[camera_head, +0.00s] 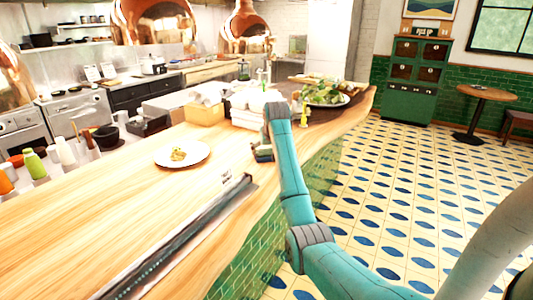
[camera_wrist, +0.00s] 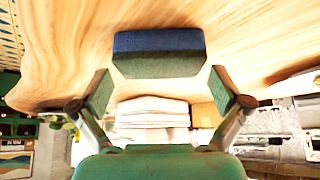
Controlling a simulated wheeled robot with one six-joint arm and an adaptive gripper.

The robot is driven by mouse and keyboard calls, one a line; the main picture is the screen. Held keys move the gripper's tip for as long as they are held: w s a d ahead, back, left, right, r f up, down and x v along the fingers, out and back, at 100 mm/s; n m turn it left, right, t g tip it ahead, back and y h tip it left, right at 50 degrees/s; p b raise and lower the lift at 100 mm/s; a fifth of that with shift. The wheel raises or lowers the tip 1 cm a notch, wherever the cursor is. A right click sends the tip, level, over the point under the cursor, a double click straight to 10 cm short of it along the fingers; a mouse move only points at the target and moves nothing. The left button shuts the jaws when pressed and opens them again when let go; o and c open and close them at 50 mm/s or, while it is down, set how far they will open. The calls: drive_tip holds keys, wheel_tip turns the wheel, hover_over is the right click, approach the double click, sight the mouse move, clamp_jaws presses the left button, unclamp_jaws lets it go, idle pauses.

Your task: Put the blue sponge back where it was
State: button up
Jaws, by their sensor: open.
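The blue sponge (camera_wrist: 158,42) shows in the wrist view as a block with a blue band and a dark grey-green face. It appears to rest on the wooden counter, just beyond my fingertips and roughly centred between them. My gripper (camera_wrist: 160,82) is open, one finger on each side, with a gap between them and nothing held. In the head view my gripper (camera_head: 262,153) is low over the counter's right part, to the right of the white plate. I cannot clearly make out the sponge there.
The wooden counter (camera_head: 120,220) holds a plate of food (camera_head: 182,154), a long dark rail (camera_head: 185,240) near its edge, a cardboard box (camera_head: 205,114) and a salad platter (camera_head: 325,95). Bottles and bowls stand at the left. Tiled floor (camera_head: 400,180) lies open at the right.

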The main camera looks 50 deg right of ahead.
drive_tip(key=v, duration=1)
drive_tip(key=shift+r, duration=0.1)
